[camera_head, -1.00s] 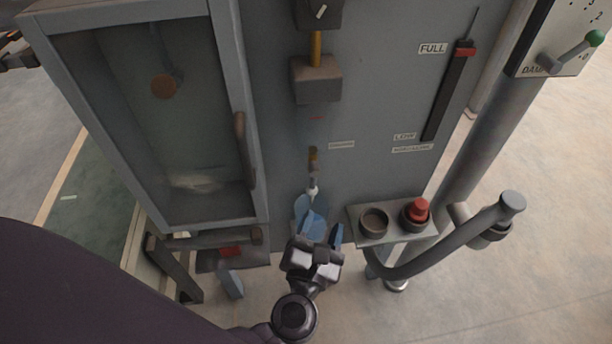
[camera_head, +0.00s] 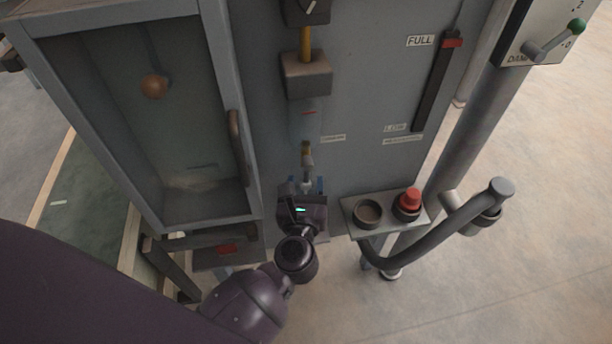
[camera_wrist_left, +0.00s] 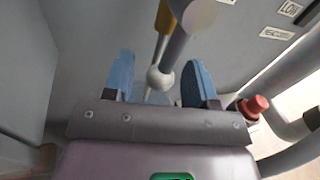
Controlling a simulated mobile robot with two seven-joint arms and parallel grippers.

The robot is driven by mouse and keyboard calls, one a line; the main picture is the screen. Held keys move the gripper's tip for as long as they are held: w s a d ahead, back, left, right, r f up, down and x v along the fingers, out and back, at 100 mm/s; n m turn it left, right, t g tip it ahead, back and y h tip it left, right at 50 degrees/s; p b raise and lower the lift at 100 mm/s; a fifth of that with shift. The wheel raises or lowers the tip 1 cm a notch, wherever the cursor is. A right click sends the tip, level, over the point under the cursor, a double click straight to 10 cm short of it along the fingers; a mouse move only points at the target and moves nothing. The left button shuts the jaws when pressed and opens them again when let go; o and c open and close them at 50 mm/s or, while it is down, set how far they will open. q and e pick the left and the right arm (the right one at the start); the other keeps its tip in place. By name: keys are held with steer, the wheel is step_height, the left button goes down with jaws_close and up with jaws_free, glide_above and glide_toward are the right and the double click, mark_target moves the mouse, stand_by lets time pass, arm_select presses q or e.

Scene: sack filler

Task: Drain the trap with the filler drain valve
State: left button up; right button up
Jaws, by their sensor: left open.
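The filler drain valve sits low on the grey panel, below a clear trap bowl (camera_head: 305,122). Its brass-and-grey stem (camera_head: 307,155) hangs down and ends in a pale round knob. In the left wrist view this knob (camera_wrist_left: 160,79) lies between two blue fingers, with a grey rod (camera_wrist_left: 180,40) running up from it. My left gripper (camera_head: 306,186) is open around the knob from below; the fingers appear apart from it on both sides. In the head view my wrist hides most of the fingers. My right gripper is not in view.
A shelf with a black ring and a red button (camera_head: 410,199) stands right of my left gripper, beside a bent grey pipe (camera_head: 440,236). A glazed cabinet with a door handle (camera_head: 238,147) is on the left. A FULL/LOW level gauge (camera_head: 437,85) is on the panel.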

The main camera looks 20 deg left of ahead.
arm_select(q)
steer(key=shift+x, duration=1.15)
steer(key=shift+c, duration=0.3)
jaws_close()
